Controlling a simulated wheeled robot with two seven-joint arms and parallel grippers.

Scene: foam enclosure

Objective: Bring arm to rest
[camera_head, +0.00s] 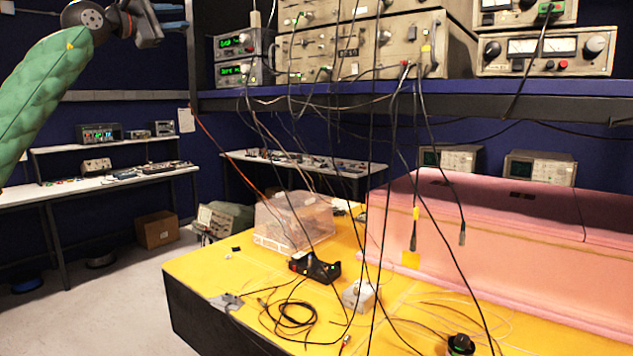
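My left arm, in a green padded sleeve (45,90), comes in from the left edge and slants up to a grey wrist. My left gripper (170,18) is at the upper left, raised high and well clear of the workbench. It points right and is small and partly cut by the top edge, so I cannot tell whether its fingers are open or shut. Nothing is seen hanging from it. My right arm and gripper are not in view.
A yellow-topped workbench (215,268) holds a clear plastic box (292,220), a black device (315,266) and loose cables. Pink foam walls (480,240) stand at right. A blue shelf (330,100) carries instruments, with cables hanging down.

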